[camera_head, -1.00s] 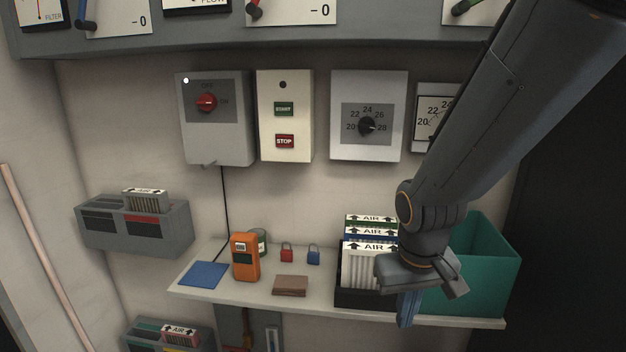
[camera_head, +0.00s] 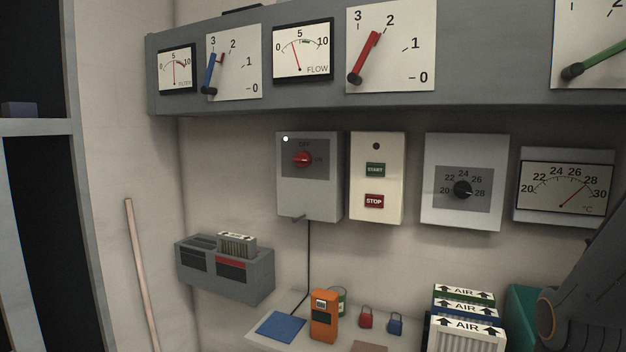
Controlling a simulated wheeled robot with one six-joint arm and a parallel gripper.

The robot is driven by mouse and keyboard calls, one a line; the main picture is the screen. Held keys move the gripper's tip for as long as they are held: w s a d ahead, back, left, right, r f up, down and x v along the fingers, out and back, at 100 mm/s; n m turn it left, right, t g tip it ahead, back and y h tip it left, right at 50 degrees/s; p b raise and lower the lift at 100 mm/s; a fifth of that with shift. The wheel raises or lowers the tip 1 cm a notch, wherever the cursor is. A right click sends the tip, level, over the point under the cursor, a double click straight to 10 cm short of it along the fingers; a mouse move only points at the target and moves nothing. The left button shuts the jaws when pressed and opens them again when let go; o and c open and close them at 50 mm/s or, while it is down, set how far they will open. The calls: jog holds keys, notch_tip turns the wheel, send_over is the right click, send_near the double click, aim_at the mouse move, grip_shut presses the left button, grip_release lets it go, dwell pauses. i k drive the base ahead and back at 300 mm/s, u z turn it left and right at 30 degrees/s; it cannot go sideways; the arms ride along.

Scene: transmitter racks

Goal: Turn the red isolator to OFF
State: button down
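The red isolator knob (camera_head: 303,159) sits on a dark plate on the grey isolator box (camera_head: 322,196) on the wall, left of the START/STOP box. OFF is printed above the knob and another label, too small to read surely, to its right. The knob's handle lies roughly level, toward the right-hand label. A small white light (camera_head: 285,139) shows at the box's top left corner, and a short lever sticks out below. Part of my arm shows at the lower right edge. My gripper is out of the picture, so its fingers are hidden.
The START/STOP box (camera_head: 376,212) and a thermostat dial box (camera_head: 462,214) hang to the right. A grey panel with gauges and levers (camera_head: 450,102) juts out above. A shelf below holds an orange meter (camera_head: 323,315), padlocks and AIR filters. The wall before the isolator is clear.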

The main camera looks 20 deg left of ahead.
aim_at(303, 158)
jog(key=k, duration=0.5)
jog(key=u, duration=2.25)
jog(key=i, duration=2.15)
jog(key=z, duration=3.05)
